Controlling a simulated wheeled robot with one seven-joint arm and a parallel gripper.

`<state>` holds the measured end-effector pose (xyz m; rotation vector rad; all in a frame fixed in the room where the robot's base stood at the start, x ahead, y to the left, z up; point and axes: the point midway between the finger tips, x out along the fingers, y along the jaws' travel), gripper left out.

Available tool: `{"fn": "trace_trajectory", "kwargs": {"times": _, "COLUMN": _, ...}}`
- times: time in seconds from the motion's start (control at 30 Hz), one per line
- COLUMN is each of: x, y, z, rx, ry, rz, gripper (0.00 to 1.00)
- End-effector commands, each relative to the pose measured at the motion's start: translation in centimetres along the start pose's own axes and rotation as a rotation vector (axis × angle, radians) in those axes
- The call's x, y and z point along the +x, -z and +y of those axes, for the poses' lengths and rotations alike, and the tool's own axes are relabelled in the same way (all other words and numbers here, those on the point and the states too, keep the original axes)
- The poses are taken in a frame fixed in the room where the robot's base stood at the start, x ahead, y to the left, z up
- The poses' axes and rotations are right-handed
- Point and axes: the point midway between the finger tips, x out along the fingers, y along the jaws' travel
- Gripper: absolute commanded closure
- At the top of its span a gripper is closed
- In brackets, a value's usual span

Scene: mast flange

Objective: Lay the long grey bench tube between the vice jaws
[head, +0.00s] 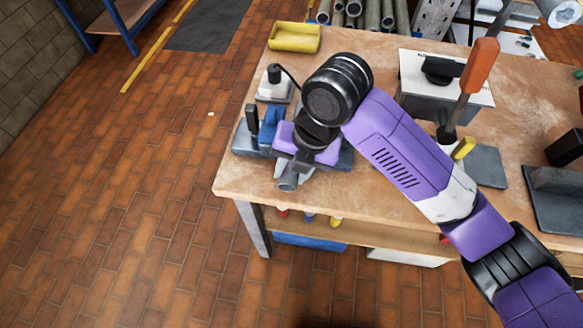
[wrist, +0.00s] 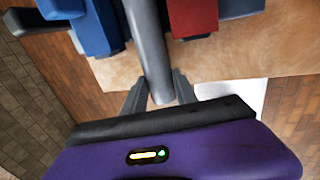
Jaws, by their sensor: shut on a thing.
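The long grey tube (wrist: 150,45) runs up the wrist view from between the fingers of my gripper (wrist: 158,90), which is shut on it near its end. In the head view the tube's near end (head: 288,184) sticks out below my gripper at the bench's front left corner. The blue vice (head: 268,127) stands there, partly hidden by my wrist. In the wrist view the tube passes between the vice's blue part (wrist: 93,30) and a red block (wrist: 194,18). I cannot tell whether the tube rests on the vice or is held above it.
The wooden bench (head: 380,185) also holds a yellow tray (head: 295,37), a grey box (head: 440,85), an orange-handled tool (head: 478,68) and a dark plate (head: 488,166). Several pipes (head: 355,12) lie behind it. The floor left of the bench is clear.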

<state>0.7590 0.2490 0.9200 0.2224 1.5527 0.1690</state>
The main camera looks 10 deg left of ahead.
Motion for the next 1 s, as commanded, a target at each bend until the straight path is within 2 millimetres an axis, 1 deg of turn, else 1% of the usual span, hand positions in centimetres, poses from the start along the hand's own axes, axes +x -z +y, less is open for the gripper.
{"fn": "trace_trajectory", "kwargs": {"times": 0.1, "x": -0.1, "y": 0.0, "z": 0.0, "rx": 0.000, "ry": -0.001, "rz": 0.000, "gripper": 1.00}}
{"fn": "trace_trajectory", "kwargs": {"times": 0.13, "x": -0.1, "y": 0.0, "z": 0.0, "rx": 0.000, "ry": -0.001, "rz": 0.000, "gripper": 0.60}}
{"fn": "trace_trajectory", "kwargs": {"times": 0.23, "x": -0.1, "y": 0.0, "z": 0.0, "rx": 0.000, "ry": -0.001, "rz": 0.000, "gripper": 0.41}}
{"fn": "trace_trajectory", "kwargs": {"times": 0.5, "x": 0.0, "y": 0.0, "z": 0.0, "rx": 0.000, "ry": 0.000, "rz": 0.001, "gripper": 0.41}}
{"fn": "trace_trajectory", "kwargs": {"times": 0.63, "x": -0.6, "y": -0.1, "z": 0.0, "rx": 0.000, "ry": -0.001, "rz": -0.001, "gripper": 0.41}}
{"fn": "trace_trajectory", "kwargs": {"times": 0.77, "x": -2.4, "y": -0.1, "z": 0.1, "rx": -0.003, "ry": -0.002, "rz": -0.003, "gripper": 0.41}}
{"fn": "trace_trajectory", "kwargs": {"times": 0.9, "x": -4.8, "y": 0.0, "z": 0.1, "rx": -0.002, "ry": -0.001, "rz": -0.002, "gripper": 0.41}}
{"fn": "trace_trajectory", "kwargs": {"times": 1.0, "x": -6.2, "y": -0.1, "z": 0.1, "rx": -0.002, "ry": -0.001, "rz": -0.002, "gripper": 0.41}}
